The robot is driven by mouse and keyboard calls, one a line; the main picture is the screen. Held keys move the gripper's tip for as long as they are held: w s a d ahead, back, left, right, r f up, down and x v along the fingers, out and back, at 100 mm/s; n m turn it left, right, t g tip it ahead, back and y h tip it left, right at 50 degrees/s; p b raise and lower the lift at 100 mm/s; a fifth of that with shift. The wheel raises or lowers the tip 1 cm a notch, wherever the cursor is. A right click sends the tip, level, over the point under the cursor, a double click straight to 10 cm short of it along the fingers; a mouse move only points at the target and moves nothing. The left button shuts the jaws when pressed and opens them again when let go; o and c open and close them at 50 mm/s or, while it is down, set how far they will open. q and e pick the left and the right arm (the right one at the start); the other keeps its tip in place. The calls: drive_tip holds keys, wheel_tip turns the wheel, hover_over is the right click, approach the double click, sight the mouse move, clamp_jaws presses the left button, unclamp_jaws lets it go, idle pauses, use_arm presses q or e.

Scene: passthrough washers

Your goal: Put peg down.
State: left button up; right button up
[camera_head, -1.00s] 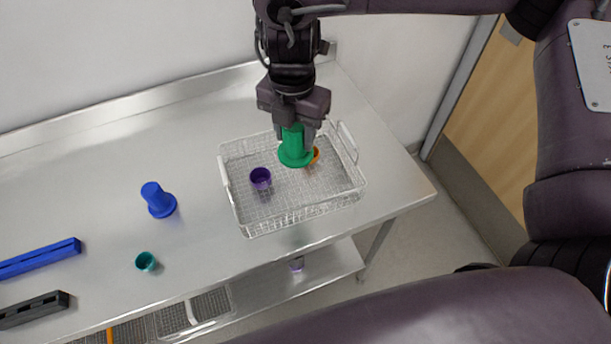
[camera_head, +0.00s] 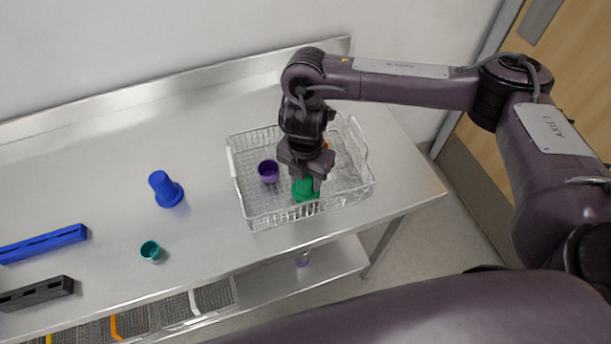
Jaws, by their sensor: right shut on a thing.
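A green peg (camera_head: 305,195) with a wide round base is in the wire basket (camera_head: 262,222), near its front side. My right gripper (camera_head: 306,183) reaches down from above and is shut on the peg's upper part. The base is low in the basket; I cannot tell whether it touches the basket floor. My left gripper is not in view.
A purple cup (camera_head: 268,171) is in the basket left of the gripper, and an orange thing (camera_head: 326,146) is partly hidden behind it. A teal cup (camera_head: 151,251), a blue rail (camera_head: 43,243) and a black rail (camera_head: 36,292) are on the steel table (camera_head: 110,170).

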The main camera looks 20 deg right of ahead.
drive_tip(key=shift+f, duration=0.15)
drive_tip(key=o, duration=1)
drive_tip(key=shift+r, duration=0.4)
wheel_tip(320, 180, up, 12)
drive_tip(key=shift+f, duration=0.2)
